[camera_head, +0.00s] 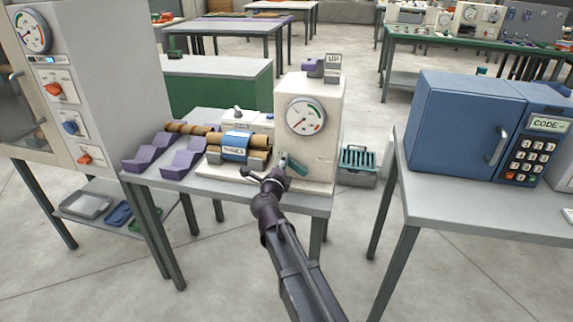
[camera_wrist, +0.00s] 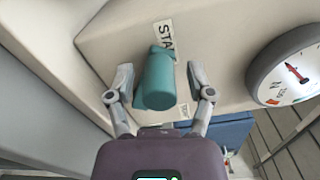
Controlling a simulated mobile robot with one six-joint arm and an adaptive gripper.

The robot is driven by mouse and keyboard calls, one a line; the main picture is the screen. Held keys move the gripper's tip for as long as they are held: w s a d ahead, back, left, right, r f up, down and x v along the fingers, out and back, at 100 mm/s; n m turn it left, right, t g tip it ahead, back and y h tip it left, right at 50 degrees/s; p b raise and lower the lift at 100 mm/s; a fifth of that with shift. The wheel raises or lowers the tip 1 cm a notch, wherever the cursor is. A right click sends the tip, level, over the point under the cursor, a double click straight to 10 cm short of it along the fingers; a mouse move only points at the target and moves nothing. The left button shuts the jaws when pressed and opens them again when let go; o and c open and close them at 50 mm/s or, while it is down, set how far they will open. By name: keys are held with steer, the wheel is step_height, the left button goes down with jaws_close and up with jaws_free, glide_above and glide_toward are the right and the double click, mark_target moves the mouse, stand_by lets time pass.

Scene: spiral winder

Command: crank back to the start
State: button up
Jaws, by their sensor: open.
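The spiral winder is a cream upright box (camera_head: 318,100) with a round dial (camera_head: 306,116) on its front, standing on a grey table. A teal crank (camera_head: 294,165) sits low on its front face. In the wrist view the teal crank handle (camera_wrist: 158,82) points toward the camera, beside a partly hidden label (camera_wrist: 164,36) starting "STA". My gripper (camera_wrist: 160,88) is open, with one finger on each side of the handle and gaps visible on both sides. In the head view my gripper (camera_head: 276,170) is at the crank. The dial (camera_wrist: 290,70) shows at right in the wrist view.
A cabinet with knobs (camera_head: 75,90) stands at far left. A blue keypad box (camera_head: 465,125) is on the right table. A teal crate (camera_head: 357,163) stands behind, between the tables.

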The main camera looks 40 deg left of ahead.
steer(key=v, duration=1.1)
